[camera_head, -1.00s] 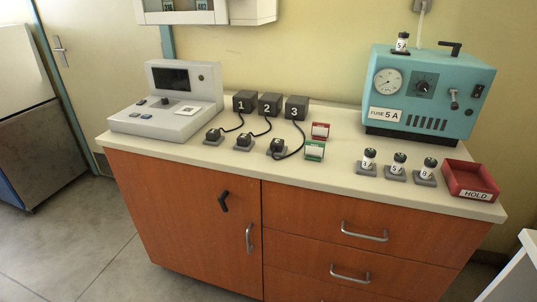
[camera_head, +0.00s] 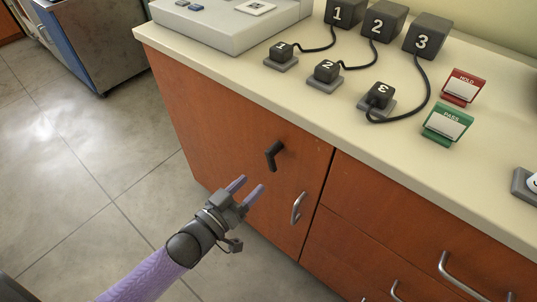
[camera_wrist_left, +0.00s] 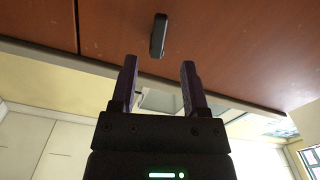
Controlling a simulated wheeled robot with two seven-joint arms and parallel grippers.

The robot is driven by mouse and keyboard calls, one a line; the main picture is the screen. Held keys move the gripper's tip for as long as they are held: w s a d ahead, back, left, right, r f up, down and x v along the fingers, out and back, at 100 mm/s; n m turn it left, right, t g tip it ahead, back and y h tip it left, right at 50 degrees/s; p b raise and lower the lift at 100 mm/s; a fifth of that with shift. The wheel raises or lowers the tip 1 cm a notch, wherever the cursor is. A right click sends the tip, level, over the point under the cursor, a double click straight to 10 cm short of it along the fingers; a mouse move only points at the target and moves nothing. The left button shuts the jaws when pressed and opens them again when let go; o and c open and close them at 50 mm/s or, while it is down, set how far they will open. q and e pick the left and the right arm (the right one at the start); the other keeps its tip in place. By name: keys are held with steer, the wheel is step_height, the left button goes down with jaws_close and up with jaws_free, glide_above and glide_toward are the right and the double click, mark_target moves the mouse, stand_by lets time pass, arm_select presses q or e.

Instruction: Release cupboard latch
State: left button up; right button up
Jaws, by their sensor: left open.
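The cupboard latch (camera_head: 273,155) is a small black lever on the orange-brown cupboard door (camera_head: 222,125), above and left of the door's silver handle (camera_head: 298,208). My left gripper (camera_head: 246,187) has purple fingers and is open and empty, just below and left of the latch in the head view, apart from it. In the left wrist view the latch (camera_wrist_left: 158,36) is a dark upright bar beyond the gap between the open fingers (camera_wrist_left: 158,85), not touching them. My right gripper is not in view.
The pale countertop (camera_head: 240,72) overhangs the door and holds numbered black blocks (camera_head: 386,22) with cables, and red (camera_head: 463,87) and green (camera_head: 447,123) signs. Drawers with silver handles (camera_head: 468,275) are right of the door. The tiled floor (camera_head: 95,150) to the left is clear.

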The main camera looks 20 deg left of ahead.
mark_target(270, 167)
arm_select(q)
steer(key=b+x, duration=0.1)
steer(key=x, duration=0.3)
steer(key=b+x, duration=0.1)
steer(key=x, duration=0.2)
steer(key=shift+f+b, duration=0.3)
steer(key=shift+w+d+r, duration=0.15)
steer(key=shift+w+d, duration=0.05)
steer(key=shift+w, duration=0.15)
steer(key=shift+c, duration=0.7)
jaws_close()
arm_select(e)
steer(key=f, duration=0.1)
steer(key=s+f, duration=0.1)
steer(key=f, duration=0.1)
